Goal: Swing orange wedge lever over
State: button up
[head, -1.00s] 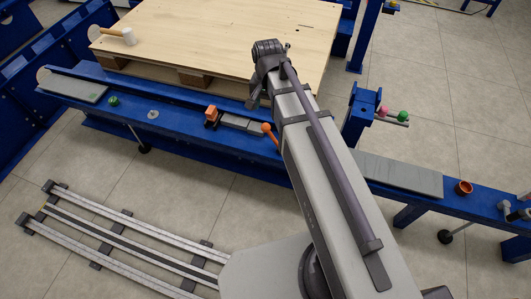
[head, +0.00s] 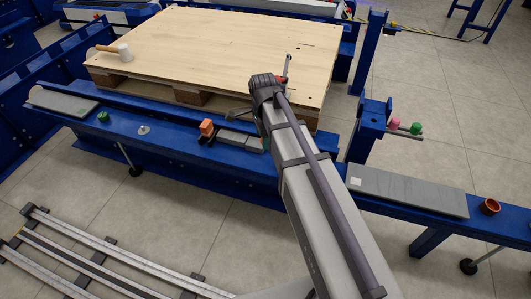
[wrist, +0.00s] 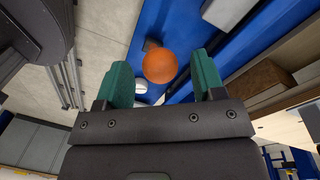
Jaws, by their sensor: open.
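The orange ball knob (wrist: 160,66) of the lever shows in the wrist view, in the gap between the fingers of my gripper (wrist: 162,80). The two green fingers are open, one on each side of the knob, with a visible gap on both sides. I cannot tell whether the knob is level with the fingertips or beyond them. My fingers are not clear in the head view.
A wooden pallet (head: 215,45) with a mallet (head: 124,52) stands behind the beam. A green knob (head: 103,117) and a grey plate (head: 62,104) are at left.

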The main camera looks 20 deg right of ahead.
notch_tip(320, 180, down, 3)
jog(key=shift+s+r+b, duration=0.15)
jog(key=shift+b, duration=0.4)
jog(key=shift+r, duration=0.15)
grip_shut()
